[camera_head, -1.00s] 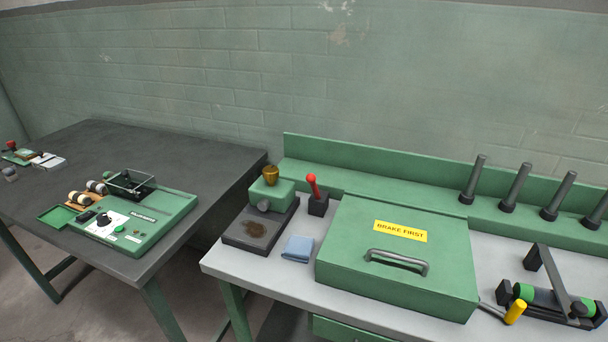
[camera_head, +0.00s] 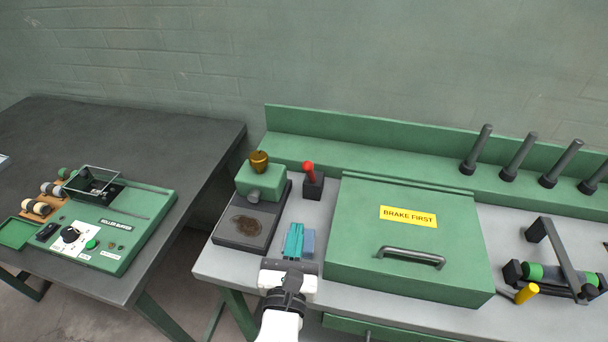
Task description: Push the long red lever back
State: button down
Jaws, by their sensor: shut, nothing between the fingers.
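The red lever (camera_head: 309,171) stands upright in a small dark block on the bench, left of the big green box's back corner. Its red knob tops a short red shaft. My gripper (camera_head: 294,236) reaches in from the bottom of the picture, with teal fingers shut and empty. It is in front of the lever, nearer to me and slightly left, and apart from it.
The green box (camera_head: 365,240) with a "BRAKE FIRST" label and handle (camera_head: 411,257) stands right of the lever. A dark plate (camera_head: 228,229) and a green block with a brass cup (camera_head: 259,162) stand left. A green back ledge (camera_head: 400,160) runs behind.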

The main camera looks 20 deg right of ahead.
aim_at(307, 171)
jog(key=shift+w, duration=0.1)
jog(key=p+x, duration=0.2)
jog(key=x, duration=1.2)
